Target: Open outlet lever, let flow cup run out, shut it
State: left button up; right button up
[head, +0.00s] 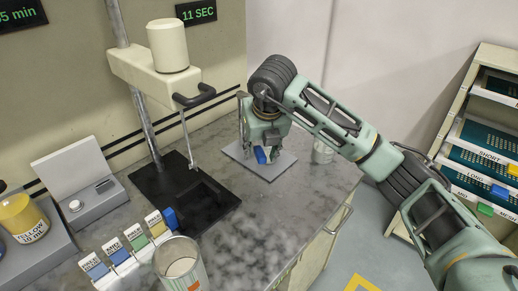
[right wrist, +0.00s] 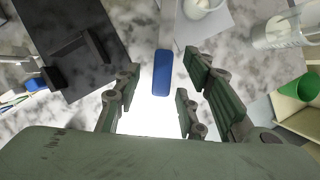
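The flow cup (head: 168,45) is a cream cylinder on a bracket of a metal stand. A black lever (head: 195,97) sticks out at the bracket's right; I cannot tell whether it is open or shut. A thin pale rod or stream hangs below it, above the black base (head: 158,186). My right gripper (head: 262,152) is right of the stand, low over a grey plate (head: 285,165). In the right wrist view its fingers (right wrist: 160,102) are spread, with a blue block (right wrist: 162,72) in line between them. I cannot tell whether they touch it. My left gripper is not seen.
An open can (head: 195,265) with pale contents stands at the front, beside several labelled cards (head: 128,250). A yellow pot (head: 22,218) is at the left. A clear glass (head: 323,152) stands behind my right arm. A timer (head: 196,13) reads 11 SEC. Drawers (head: 490,140) stand at the right.

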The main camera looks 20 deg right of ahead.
jog(key=v, duration=1)
jog(key=shift+r, duration=0.2)
jog(key=shift+s, duration=0.15)
dwell(4.4)
jog(key=w+f+m+p, duration=0.1)
jog(key=f+m+p, duration=0.1)
jog(key=m, duration=1)
jog(key=w+f+m+p, duration=0.2)
jog(key=f+m, duration=0.3)
jog(key=m, duration=0.7)
jog(key=w+f+m+p, duration=0.1)
jog(key=f+m+p, duration=0.2)
jog(key=m, duration=0.8)
jog(key=shift+w+d+f+m, duration=0.15)
jog(key=shift+d+f+m, duration=0.1)
jog(key=shift+m, duration=0.15)
jog(key=shift+w+f, duration=0.15)
jog(key=shift+f, duration=0.2)
